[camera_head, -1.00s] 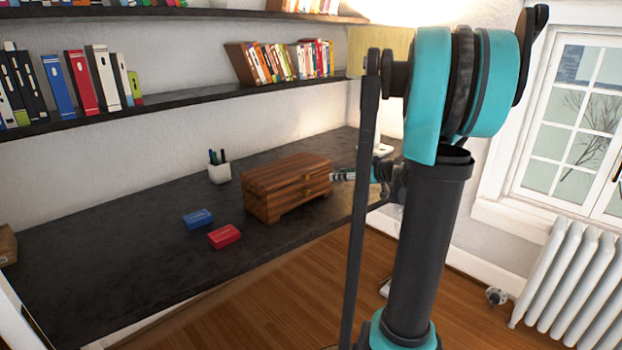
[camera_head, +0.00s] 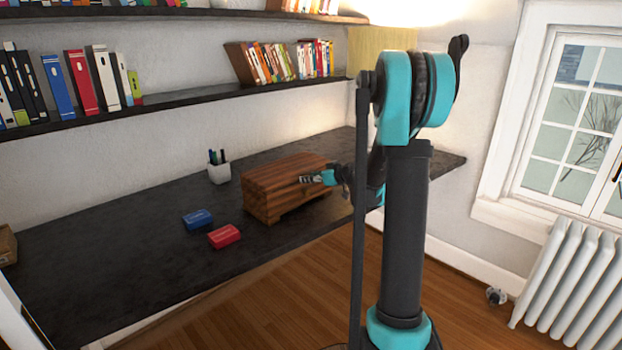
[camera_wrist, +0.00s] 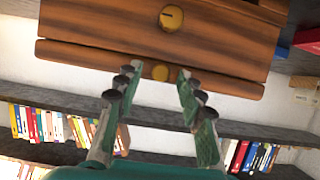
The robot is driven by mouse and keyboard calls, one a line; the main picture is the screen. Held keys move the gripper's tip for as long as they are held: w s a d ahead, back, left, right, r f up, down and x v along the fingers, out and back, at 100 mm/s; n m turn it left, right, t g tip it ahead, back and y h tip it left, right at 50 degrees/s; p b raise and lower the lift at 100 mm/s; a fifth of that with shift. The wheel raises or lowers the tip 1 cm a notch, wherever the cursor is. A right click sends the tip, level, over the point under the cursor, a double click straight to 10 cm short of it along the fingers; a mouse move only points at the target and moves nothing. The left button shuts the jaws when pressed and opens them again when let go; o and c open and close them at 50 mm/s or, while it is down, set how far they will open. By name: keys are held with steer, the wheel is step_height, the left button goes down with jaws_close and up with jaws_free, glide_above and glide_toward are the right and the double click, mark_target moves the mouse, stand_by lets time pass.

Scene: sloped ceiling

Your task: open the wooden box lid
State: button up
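The wooden box (camera_head: 272,195) stands on the dark desk in the head view, and its lid (camera_head: 285,168) looks shut. In the wrist view the box (camera_wrist: 105,25) appears upside down, with the lid (camera_wrist: 90,55) as its lower strip. A brass round plate with a dark slot (camera_wrist: 172,18) is on its front. A small brass knob (camera_wrist: 160,72) is on the lid edge. My gripper (camera_wrist: 158,77) is open, its two fingertips on either side of the knob in the picture; contact cannot be told. In the head view my gripper (camera_head: 307,179) is at the box's right front side.
A blue box (camera_head: 198,219) and a red box (camera_head: 224,236) lie on the desk (camera_head: 110,260) left of the wooden box. A white pen cup (camera_head: 219,173) stands behind it. Bookshelves (camera_head: 190,97) run above the desk. The desk's left part is mostly clear.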

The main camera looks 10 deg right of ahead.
jaws_close()
stand_by(0.3)
stand_by(0.3)
